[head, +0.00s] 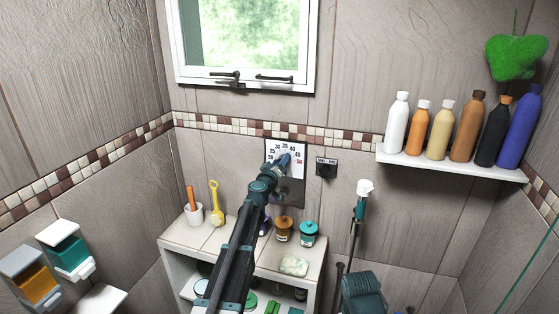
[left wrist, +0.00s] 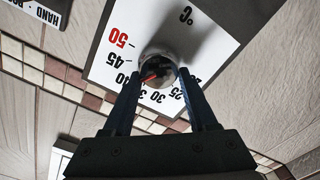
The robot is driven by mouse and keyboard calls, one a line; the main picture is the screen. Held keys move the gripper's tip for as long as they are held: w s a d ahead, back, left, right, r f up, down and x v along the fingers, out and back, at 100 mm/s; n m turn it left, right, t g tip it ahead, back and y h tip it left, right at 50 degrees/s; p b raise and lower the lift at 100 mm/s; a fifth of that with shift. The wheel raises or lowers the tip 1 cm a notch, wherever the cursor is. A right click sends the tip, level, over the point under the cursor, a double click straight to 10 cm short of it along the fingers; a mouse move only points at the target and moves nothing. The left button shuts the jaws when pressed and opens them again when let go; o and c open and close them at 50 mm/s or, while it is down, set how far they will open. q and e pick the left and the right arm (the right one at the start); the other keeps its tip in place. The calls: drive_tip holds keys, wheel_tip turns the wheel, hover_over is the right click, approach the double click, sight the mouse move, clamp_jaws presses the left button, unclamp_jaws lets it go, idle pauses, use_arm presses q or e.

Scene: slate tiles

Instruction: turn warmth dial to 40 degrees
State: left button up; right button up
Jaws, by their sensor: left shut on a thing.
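The warmth dial's white plate (head: 298,152) is on the tiled wall below the window, with its numbers around a round knob. In the left wrist view the plate (left wrist: 208,30) appears upside down, with a red 50 and black lower numbers. My left gripper (head: 283,163) reaches the dial from below and covers part of it in the head view. In the left wrist view its two fingers are shut on the knob (left wrist: 160,67). A red pointer mark on the knob points toward the 35 to 40 side; the exact reading is unclear. My right gripper is not in view.
A small dark switch plate (head: 326,167) is right of the dial. Below stands a tiled shelf unit (head: 180,243) with a cup, yellow brush, jars and soap. A wall shelf (head: 450,165) with several bottles is at the right. Dispensers (head: 68,250) hang at the left.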

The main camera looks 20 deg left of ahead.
use_arm(q)
drive_tip(key=shift+d, duration=0.45)
drive_tip(key=o, duration=1.4)
drive_tip(key=shift+d+r, duration=0.1)
drive_tip(key=shift+d, duration=0.1)
drive_tip(key=shift+a, duration=0.25)
drive_tip(key=shift+s, duration=0.15)
drive_tip(key=s, duration=0.9)
drive_tip(key=s+r+p, duration=0.1)
drive_tip(key=s, duration=0.3)
drive_tip(key=shift+s+a, duration=0.2)
drive_tip(key=shift+s, duration=0.05)
drive_tip(key=shift+f, duration=0.1)
